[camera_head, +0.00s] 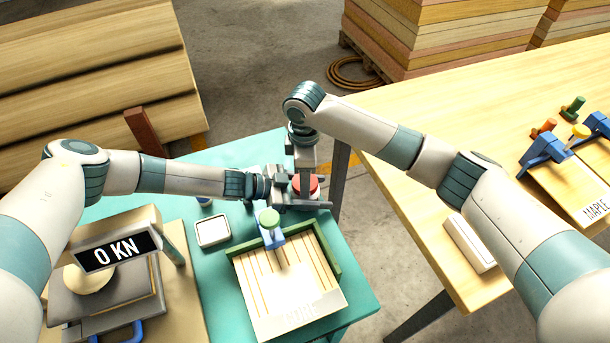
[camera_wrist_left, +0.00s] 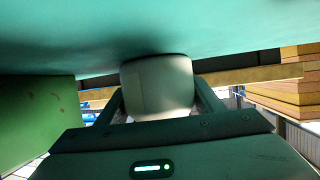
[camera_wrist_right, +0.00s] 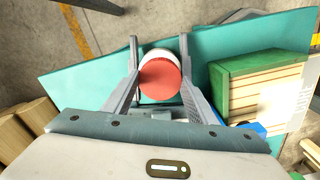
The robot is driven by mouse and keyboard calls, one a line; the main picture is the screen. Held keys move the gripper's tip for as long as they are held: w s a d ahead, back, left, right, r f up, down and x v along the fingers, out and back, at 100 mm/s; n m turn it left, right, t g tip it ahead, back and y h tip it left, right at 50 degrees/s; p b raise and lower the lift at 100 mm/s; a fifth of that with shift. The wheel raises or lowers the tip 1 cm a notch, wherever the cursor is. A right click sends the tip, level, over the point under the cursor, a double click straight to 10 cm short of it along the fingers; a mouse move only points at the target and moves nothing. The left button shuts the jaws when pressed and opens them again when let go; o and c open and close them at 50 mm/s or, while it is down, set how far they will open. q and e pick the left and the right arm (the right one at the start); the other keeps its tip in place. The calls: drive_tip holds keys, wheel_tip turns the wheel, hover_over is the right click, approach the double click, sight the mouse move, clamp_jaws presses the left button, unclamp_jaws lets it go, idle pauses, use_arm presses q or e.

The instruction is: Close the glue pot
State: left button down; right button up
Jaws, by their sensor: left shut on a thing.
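The glue pot is a pale cylinder (camera_wrist_left: 158,88) in the left wrist view, against the teal table top. My left gripper (camera_wrist_left: 158,100) is shut on its body; this gripper also shows in the head view (camera_head: 280,186). A round red lid (camera_wrist_right: 160,80) shows at the pot's top, with a white rim visible along one side. It also shows in the head view (camera_head: 308,184), partly hidden by the grippers. My right gripper (camera_wrist_right: 159,60) points down from above, one finger on each side of the lid. I cannot tell whether the fingers press on it, or whether the lid is fully seated.
A green-edged tray (camera_head: 334,262) with slats and a blue-green clamp (camera_head: 270,228) stand close in front of the grippers. A small white dish (camera_head: 212,231) lies left of them. A press reading 0 KN (camera_head: 115,250) is at lower left; a wooden bench (camera_head: 440,120) is at right.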

drive_tip(key=shift+c, duration=0.4)
drive_tip(key=m, duration=0.5)
drive_tip(key=o, duration=1.2)
drive_tip(key=shift+o, duration=0.2)
drive_tip(key=shift+s, duration=0.1)
drive_tip(key=shift+a+r, duration=0.1)
wheel_tip(320, 180, up, 12)
use_arm(q)
drive_tip(key=shift+c, duration=2.2)
unclamp_jaws()
